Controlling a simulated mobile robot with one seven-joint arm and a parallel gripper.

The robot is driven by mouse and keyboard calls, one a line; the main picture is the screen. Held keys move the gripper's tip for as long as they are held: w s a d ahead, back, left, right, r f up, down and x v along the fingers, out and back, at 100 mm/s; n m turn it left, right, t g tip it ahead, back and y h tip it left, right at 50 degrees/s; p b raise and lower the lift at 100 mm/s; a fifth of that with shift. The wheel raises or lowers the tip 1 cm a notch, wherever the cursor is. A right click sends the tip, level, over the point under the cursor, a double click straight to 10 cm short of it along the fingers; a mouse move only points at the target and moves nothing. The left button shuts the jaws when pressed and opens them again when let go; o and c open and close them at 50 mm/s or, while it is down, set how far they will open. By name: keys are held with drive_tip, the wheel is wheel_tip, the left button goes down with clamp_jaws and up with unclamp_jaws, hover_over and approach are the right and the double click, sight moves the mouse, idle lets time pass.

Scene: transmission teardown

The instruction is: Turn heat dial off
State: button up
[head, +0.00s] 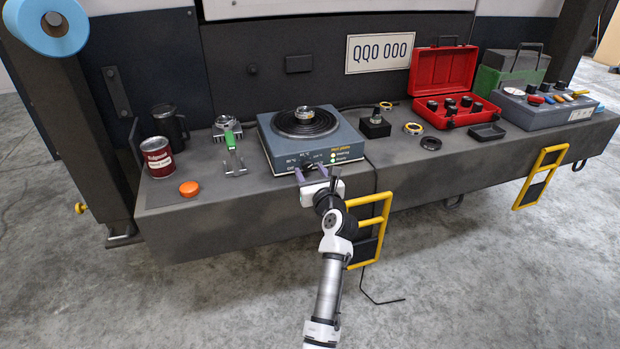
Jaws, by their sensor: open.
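A blue-grey hot plate (279,149) stands on the dark bench, with a black round heating coil (305,122) on top. A metal ring-shaped part (304,113) rests on the middle of the coil. The plate's front panel has temperature marks and green lights (333,158) by its label. The heat dial on the front is mostly hidden by my gripper, and its setting cannot be read. My gripper (309,167) is open, with its fingers at the dial on the front panel. I cannot tell whether they touch the dial.
Left are a red can (158,158), an orange lid (189,189), a black mug (169,127) and a green-handled tool (232,150). Right are a black block (374,127), a red case (441,85) and a grey box (548,107). A yellow step (371,225) hangs in front.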

drive_tip(key=shift+w+a, duration=0.15)
drive_tip(key=shift+w, duration=0.35)
drive_tip(key=c, duration=1)
drive_tip(key=shift+o, duration=0.2)
